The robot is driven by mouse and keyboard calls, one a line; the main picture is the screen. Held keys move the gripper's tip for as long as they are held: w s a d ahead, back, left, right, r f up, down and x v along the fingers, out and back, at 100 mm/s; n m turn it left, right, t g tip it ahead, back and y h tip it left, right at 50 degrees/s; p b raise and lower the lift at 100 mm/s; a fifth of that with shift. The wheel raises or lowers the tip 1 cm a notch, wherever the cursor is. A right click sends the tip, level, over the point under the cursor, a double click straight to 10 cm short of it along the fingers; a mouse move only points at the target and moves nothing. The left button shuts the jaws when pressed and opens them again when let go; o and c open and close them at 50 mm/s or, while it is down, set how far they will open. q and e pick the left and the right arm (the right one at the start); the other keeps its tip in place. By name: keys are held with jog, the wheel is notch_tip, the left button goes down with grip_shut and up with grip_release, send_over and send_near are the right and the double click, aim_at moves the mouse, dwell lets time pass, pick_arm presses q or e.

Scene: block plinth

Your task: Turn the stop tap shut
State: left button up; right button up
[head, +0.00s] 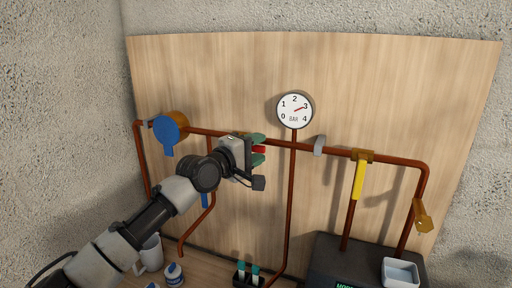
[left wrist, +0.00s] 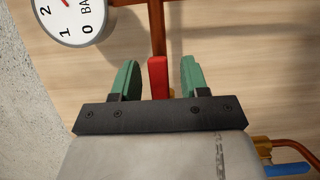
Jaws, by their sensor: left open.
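A red lever (head: 259,149) on the copper pipe run (head: 338,151) shows between the green fingertips of my left gripper (head: 258,150); I take it for the stop tap's handle. In the left wrist view the red lever (left wrist: 157,77) points along the pipe (left wrist: 157,22), between the two fingers of the left gripper (left wrist: 158,78). The gripper is open, with a gap visible on each side of the lever. The lever's root and most of the tap body are hidden by the gripper. My right gripper is not in view.
A pressure gauge (head: 295,111) reads just under 3. A yellow lever (head: 358,180) hangs down at right, a blue lever (head: 205,200) below my wrist, and a blue-handled fitting (head: 167,131) at left. A dark box (head: 325,262) and white tray (head: 400,273) stand lower right.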

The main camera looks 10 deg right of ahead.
pick_arm(q)
grip_shut()
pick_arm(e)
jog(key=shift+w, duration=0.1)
pick_arm(q)
jog(key=shift+f, duration=0.1)
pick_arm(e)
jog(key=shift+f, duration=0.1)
